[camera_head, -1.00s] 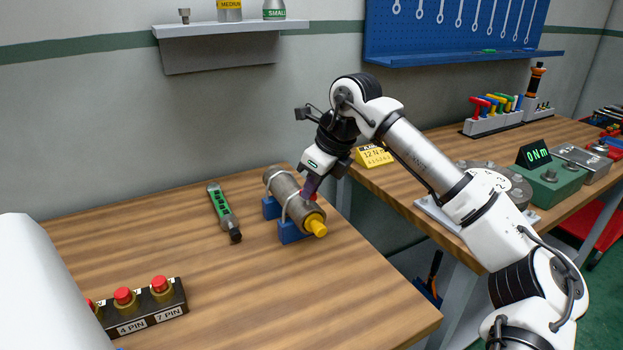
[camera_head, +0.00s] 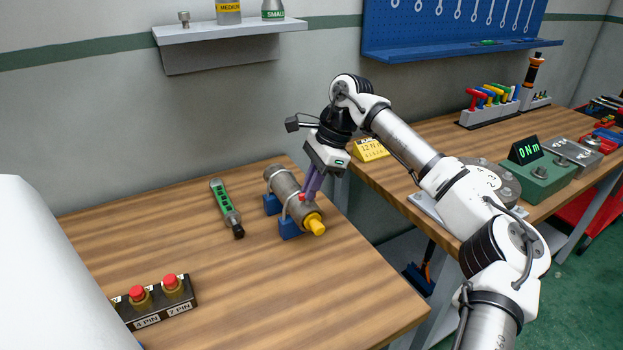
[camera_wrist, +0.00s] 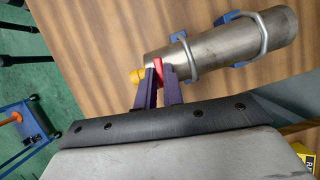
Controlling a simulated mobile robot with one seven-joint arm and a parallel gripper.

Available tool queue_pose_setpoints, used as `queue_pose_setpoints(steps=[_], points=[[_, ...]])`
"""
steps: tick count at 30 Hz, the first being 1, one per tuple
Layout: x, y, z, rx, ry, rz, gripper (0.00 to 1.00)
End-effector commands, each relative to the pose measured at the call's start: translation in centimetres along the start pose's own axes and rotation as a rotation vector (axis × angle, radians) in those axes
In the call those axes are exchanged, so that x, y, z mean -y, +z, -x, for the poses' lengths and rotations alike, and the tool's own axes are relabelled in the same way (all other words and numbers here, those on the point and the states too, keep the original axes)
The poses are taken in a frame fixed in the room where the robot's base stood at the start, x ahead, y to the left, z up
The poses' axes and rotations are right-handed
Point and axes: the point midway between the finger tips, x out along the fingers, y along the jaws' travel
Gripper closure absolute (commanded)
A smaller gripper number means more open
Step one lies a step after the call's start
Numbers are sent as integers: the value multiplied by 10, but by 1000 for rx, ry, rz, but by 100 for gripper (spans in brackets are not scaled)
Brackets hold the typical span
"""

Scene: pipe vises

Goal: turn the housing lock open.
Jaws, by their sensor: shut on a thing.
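The housing (camera_head: 284,188) is a grey metal cylinder clamped by wire loops in blue vise blocks (camera_head: 289,228) on the wooden table. A yellow plug (camera_head: 316,227) sits at its near end. A small red lock lever (camera_wrist: 158,71) stands at the housing's end beside the yellow plug in the wrist view. My gripper (camera_wrist: 158,76) has its purple fingers shut on the red lever. In the head view my gripper (camera_head: 307,196) reaches down to the housing's near right end, and its fingers mostly hide the lever. The housing (camera_wrist: 226,44) also shows in the wrist view.
A green handheld tool (camera_head: 226,208) lies left of the housing. A block of red-topped connectors (camera_head: 158,303) stands at the front left. A second bench with a green torque tester (camera_head: 545,180) is at the right. Bare table (camera_head: 270,285) lies in front of the housing.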

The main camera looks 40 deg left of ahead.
Motion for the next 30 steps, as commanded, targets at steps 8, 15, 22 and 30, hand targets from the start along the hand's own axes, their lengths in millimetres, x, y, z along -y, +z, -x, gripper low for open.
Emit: queue_pose_setpoints(steps=[8, 15, 22, 30], points=[[2, 1, 2, 0, 43, 110, 100], [2, 1, 2, 0, 56, 145, 100], [2, 1, 1, -1, 57, 148, 100], [2, 0, 1, -1, 58, 147, 75]])
